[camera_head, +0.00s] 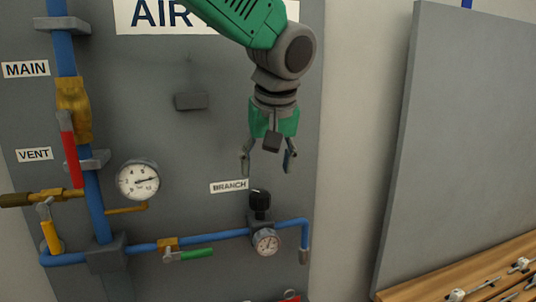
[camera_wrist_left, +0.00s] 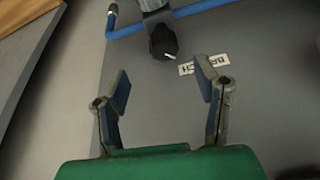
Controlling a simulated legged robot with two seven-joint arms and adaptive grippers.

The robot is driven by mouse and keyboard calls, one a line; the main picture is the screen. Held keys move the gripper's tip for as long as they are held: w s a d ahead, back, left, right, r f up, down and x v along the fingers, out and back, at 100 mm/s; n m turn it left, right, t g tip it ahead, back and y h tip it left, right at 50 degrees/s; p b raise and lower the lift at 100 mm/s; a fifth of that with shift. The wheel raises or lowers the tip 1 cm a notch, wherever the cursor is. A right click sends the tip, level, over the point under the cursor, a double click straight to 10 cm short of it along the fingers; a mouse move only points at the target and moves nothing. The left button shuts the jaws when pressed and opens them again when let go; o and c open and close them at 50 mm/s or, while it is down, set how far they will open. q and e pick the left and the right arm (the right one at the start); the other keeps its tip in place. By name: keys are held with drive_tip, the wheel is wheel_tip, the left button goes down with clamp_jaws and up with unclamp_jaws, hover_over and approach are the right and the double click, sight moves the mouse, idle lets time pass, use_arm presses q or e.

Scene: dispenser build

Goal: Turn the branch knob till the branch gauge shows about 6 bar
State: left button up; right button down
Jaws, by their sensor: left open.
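The branch knob (camera_head: 260,199) is black and sits on top of the regulator on the blue branch pipe, right of the BRANCH label (camera_head: 229,186). In the left wrist view the knob (camera_wrist_left: 164,41) shows a white mark and lies beyond the fingertips. The branch gauge (camera_head: 266,242) is a small white dial just below the knob; its reading is too small to tell. My left gripper (camera_head: 268,165) is open and empty, pointing down above the knob and apart from it. It also shows in the left wrist view (camera_wrist_left: 163,88). My right gripper is not in view.
A larger gauge (camera_head: 138,180) stands to the left. A red-handled valve (camera_head: 70,150), a yellow handle (camera_head: 51,237) and a green handle (camera_head: 196,254) sit on the blue pipes. A grey panel (camera_head: 465,130) and a wooden bench (camera_head: 470,275) are at the right.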

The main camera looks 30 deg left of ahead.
use_arm(q)
drive_tip(key=shift+a+r, duration=0.45)
drive_tip(key=shift+r, duration=0.4)
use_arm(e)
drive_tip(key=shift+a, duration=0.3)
use_arm(q)
drive_tip(key=shift+d, duration=0.1)
drive_tip(key=shift+w+d, duration=0.15)
drive_tip(key=shift+d, duration=0.1)
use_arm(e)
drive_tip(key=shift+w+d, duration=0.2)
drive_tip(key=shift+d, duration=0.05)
